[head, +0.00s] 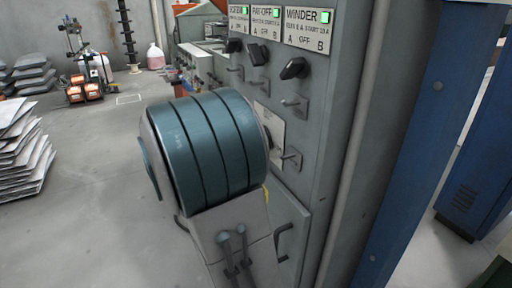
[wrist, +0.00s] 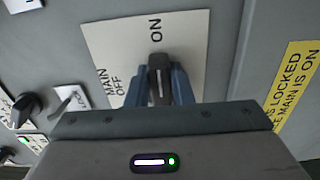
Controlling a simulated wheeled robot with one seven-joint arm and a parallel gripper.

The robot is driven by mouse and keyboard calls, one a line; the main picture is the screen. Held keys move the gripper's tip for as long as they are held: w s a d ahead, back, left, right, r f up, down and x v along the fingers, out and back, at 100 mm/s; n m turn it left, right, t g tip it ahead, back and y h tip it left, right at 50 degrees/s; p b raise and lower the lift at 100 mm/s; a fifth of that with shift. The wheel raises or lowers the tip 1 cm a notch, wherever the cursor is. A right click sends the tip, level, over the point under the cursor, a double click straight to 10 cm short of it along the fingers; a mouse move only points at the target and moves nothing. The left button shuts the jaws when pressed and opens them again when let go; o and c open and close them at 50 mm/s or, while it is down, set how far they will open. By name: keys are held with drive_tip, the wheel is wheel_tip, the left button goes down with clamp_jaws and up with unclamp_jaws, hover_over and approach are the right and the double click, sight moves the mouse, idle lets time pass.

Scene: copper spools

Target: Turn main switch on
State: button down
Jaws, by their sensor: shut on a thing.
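The main switch has a black handle (wrist: 157,65) on a white plate (wrist: 190,40) marked "MAIN OFF" and "ON". My gripper (wrist: 160,92) has its two blue fingers on either side of the handle and is shut on it. In the wrist view the handle's visible end lies toward the "ON" marking. The handle's lower part is hidden by my gripper. In the head view the plate (head: 273,122) shows only in part behind my arm, and my fingers are hidden.
The grey cabinet (head: 335,120) carries knobs above the main switch, including the winder knob (head: 294,68), with green lamps lit. Small metal levers stick out, one (head: 291,157) beside the plate. A yellow label (wrist: 288,85) is on the right. Open floor (head: 80,230) lies left.

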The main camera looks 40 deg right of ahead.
drive_tip(key=c, duration=1.3)
unclamp_jaws()
drive_tip(key=p+v, duration=0.2)
drive_tip(key=v, duration=1.2)
drive_tip(key=shift+s+f, duration=0.1)
